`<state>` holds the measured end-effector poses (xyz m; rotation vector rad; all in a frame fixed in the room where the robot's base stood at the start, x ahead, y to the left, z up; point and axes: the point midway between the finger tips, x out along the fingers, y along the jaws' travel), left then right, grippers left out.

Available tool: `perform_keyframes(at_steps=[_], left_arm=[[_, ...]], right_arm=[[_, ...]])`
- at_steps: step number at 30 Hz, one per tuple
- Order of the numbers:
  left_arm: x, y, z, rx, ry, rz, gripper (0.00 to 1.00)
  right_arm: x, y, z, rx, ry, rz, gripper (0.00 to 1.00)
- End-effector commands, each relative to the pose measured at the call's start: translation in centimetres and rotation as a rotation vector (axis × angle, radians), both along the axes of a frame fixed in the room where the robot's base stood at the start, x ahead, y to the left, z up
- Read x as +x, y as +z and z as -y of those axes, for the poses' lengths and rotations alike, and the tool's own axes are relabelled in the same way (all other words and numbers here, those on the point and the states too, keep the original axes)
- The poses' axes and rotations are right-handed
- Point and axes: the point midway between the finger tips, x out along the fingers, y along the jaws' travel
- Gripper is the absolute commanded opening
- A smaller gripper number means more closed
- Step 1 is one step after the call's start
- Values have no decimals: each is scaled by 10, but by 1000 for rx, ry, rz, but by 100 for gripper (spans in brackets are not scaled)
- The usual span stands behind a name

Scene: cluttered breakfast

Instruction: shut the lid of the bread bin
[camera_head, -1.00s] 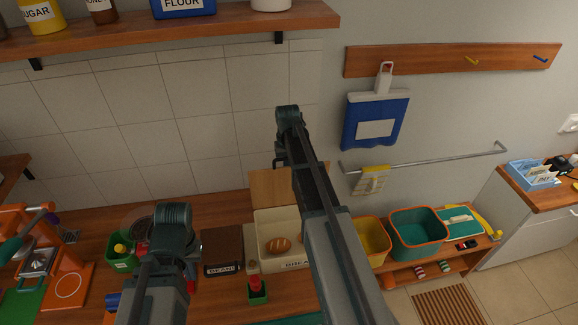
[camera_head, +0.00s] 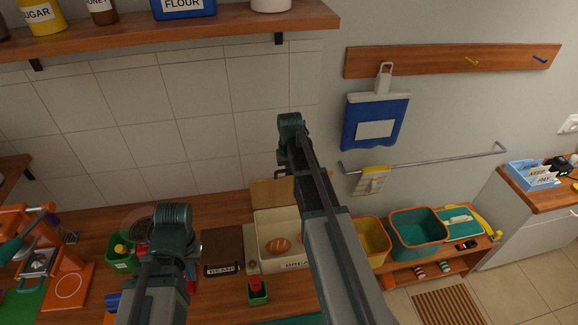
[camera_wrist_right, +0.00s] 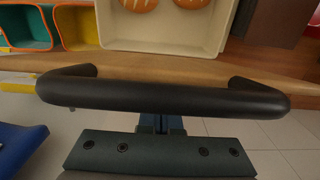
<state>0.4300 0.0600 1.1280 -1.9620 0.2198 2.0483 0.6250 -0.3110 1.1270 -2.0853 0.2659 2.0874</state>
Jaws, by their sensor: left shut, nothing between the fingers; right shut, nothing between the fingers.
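The bread bin (camera_head: 299,229) is a cream box on the counter, lettered on its front and partly hidden by my right arm. Its wooden lid (camera_head: 268,192) stands up open at the back. Loaves (camera_head: 279,246) lie inside. In the right wrist view the bin's cream wall (camera_wrist_right: 165,46) and loaves show at the top.
A shelf (camera_head: 160,37) runs above; the tiled wall is close behind.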

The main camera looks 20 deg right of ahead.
Motion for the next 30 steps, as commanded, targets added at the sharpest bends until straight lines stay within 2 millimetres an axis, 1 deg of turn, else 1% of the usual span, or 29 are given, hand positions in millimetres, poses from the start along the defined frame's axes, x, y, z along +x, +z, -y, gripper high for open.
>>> perform_keyframes(at_steps=[5, 13, 24, 30], left_arm=[[0, -1, 0, 0, 0, 0, 0], [0, -5, 0, 0, 0, 0, 0], [0, -6, 0, 0, 0, 0, 0], [0, -13, 0, 0, 0, 0, 0]], right_arm=[[-3, -1, -1, 0, 0, 0, 0], [-26, -5, -7, 0, 0, 0, 0], [-27, -6, -7, 0, 0, 0, 0], [-44, -13, -11, 0, 0, 0, 0]])
